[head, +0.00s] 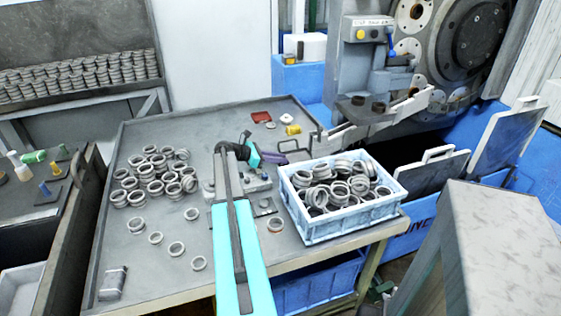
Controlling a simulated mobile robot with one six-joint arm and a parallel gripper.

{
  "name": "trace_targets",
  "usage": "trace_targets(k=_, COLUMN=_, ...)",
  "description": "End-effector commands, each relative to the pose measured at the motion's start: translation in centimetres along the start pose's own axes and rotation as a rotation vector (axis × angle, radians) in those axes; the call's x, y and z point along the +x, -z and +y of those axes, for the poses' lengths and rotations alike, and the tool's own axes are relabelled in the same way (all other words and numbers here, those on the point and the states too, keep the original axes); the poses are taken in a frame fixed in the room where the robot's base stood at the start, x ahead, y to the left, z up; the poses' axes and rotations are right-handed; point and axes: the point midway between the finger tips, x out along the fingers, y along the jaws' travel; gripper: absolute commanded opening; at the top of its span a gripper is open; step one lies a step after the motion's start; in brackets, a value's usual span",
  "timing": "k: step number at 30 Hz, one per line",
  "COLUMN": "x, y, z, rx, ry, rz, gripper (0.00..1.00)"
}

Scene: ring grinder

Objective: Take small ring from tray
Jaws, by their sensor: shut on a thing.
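My arm reaches up from the bottom middle over the grey table. My gripper (283,160) is at the purple end of the arm, by the far left corner of the blue-white tray (345,228). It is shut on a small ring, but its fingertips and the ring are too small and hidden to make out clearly. The tray holds a heap of grey metal rings (338,187), some stacked and some tilted. More loose rings (150,178) lie in a group on the table, left of my arm.
Single rings (176,248) lie near the table's front. A wire handle (296,146) and a yellow part (293,130) are close beyond my gripper. The grinder (440,60) stands behind at the right. A grey box (500,240) stands at the right front.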

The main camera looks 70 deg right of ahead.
Motion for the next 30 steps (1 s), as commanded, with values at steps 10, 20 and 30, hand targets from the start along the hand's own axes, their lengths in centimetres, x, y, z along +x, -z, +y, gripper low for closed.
trace_targets(k=10, x=-1.5, y=-3.5, z=0.0, rx=0.003, ry=-0.002, rz=-0.001, gripper=0.00)
trace_targets(k=20, x=-3.2, y=-7.7, z=0.0, rx=0.002, ry=-0.001, rz=0.000, gripper=0.00)
trace_targets(k=30, x=-3.8, y=-8.9, z=0.0, rx=0.000, ry=-0.001, rz=0.000, gripper=0.00)
